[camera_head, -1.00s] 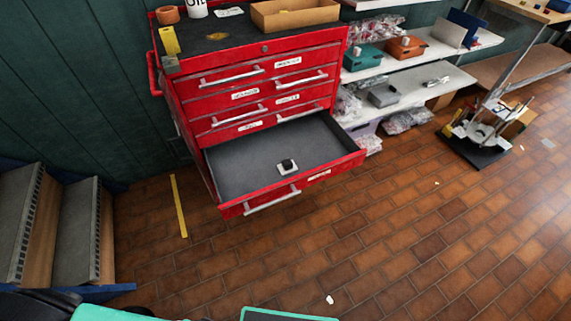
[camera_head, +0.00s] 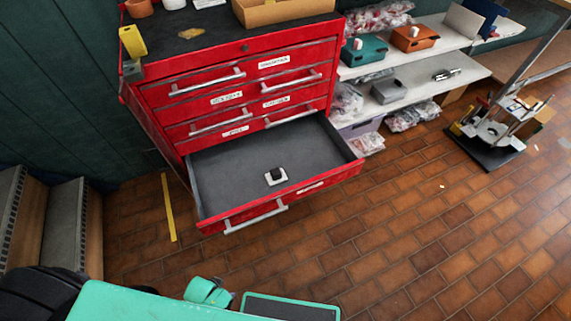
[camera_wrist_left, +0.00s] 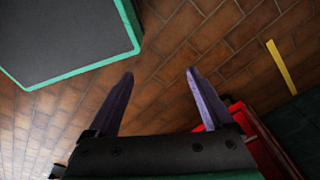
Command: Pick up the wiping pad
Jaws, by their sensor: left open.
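No thing is clearly recognisable as the wiping pad. In the head view a small white piece with a black top (camera_head: 275,176) lies in the open bottom drawer (camera_head: 230,185) of the red tool cabinet (camera_head: 160,115). A flat tan-yellow piece (camera_head: 192,33) lies on the cabinet top. I cannot tell whether either is the pad. My left gripper (camera_wrist_left: 158,75) shows in the left wrist view, its two purple fingers apart and nothing between them, above the brick floor. In the head view my left arm is at the bottom left, well short of the drawer. My right gripper is not in view.
A cardboard tray (camera_head: 285,10) and a yellow object (camera_head: 132,42) stand on the cabinet top. Shelves (camera_head: 425,75) with boxes and bags are at the right. Grey steps (camera_head: 65,225) stand at the left.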

